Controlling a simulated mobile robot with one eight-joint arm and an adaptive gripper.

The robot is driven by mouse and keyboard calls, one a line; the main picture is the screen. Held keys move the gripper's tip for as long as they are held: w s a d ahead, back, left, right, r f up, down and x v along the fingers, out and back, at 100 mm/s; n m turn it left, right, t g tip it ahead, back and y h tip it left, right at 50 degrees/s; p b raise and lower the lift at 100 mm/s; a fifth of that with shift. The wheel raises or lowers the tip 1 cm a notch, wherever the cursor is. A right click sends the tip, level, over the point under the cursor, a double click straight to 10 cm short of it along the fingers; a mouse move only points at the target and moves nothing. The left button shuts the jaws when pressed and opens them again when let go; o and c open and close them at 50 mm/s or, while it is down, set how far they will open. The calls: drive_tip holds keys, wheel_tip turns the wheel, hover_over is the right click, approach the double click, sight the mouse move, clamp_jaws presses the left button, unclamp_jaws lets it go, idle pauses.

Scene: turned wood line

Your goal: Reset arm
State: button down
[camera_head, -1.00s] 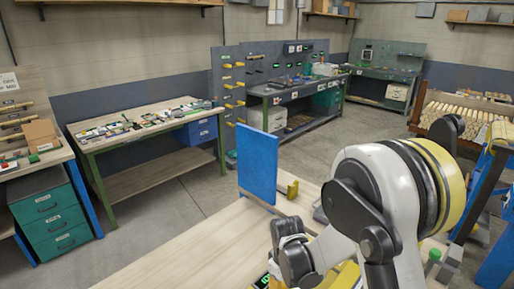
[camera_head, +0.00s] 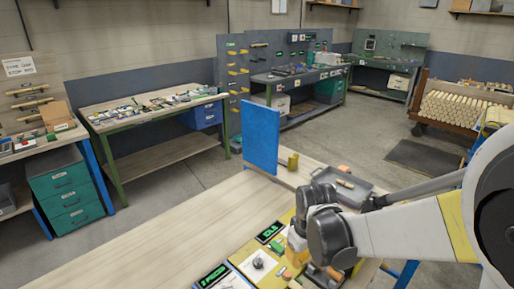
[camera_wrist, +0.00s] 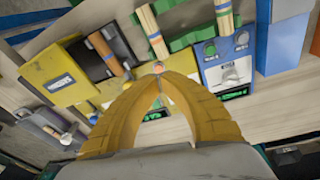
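My gripper (camera_wrist: 158,78) points down over the workbench in the wrist view. Its two yellow fingers meet at the tips, and I see nothing clearly held between them. In the head view my gripper (camera_head: 296,246) is at the lower middle, partly hidden by the dark wrist joint, above the yellow fixture area. My arm reaches in from the right edge, bent at the wrist.
The workbench (camera_head: 190,235) has a blue upright panel (camera_head: 261,138) and a grey tray (camera_head: 350,190) with a wooden piece. Small displays and fixtures crowd its front. Its left part is bare. Several dowels fill a rack (camera_head: 428,112) at the right.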

drive_tip(key=s+d+r+m+t+b, duration=0.2)
drive_tip(key=s+d+m+b, duration=0.1)
drive_tip(key=s, duration=0.4)
drive_tip(key=s+d+r+m+t+b, duration=0.3)
drive_tip(key=s+d+b, duration=0.1)
drive_tip(key=s, duration=0.3)
drive_tip(key=shift+d+r+m, duration=0.2)
drive_tip(key=shift+r+m, duration=0.05)
drive_tip(key=shift+m, duration=0.05)
idle(1.0)
